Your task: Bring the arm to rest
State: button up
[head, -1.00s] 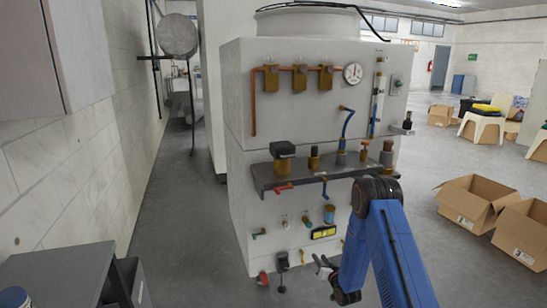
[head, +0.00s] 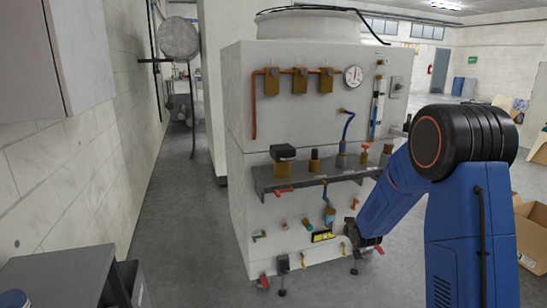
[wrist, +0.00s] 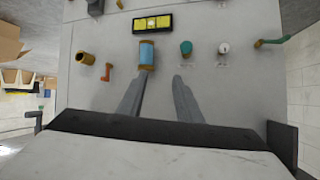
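My blue arm (head: 466,240) is bent up high on the right of the head view, with its large black joint close to the camera. Its forearm slopes down and left toward the lower right of the grey washer cabinet (head: 240,220). My gripper (wrist: 164,82) shows in the wrist view with its two fingers apart and nothing between them. The fingers point toward the panel, just short of a blue-and-brass cylinder (wrist: 147,53) in the picture; whether the left finger touches it I cannot tell. In the head view the fingertips are too small to make out.
A dark shelf (head: 262,183) with valves juts from the cabinet above the lower fittings. A yellow label (head: 323,236) and small valves lie near my gripper. A cardboard box (head: 532,235) stands right. Open floor (head: 180,250) lies left.

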jog(key=s+d+r+g+h, duration=0.1)
jog(key=s+r+g, duration=0.1)
jog(key=s+r, duration=0.7)
jog(key=s+d+r+g, duration=0.1)
jog(key=s+r, duration=0.5)
jog(key=s, duration=0.7)
jog(key=s+r+g, duration=0.2)
jog(key=s+g, duration=0.2)
jog(key=s, duration=2.8)
jog(key=shift+s, duration=0.25)
jog(key=shift+r, duration=0.1)
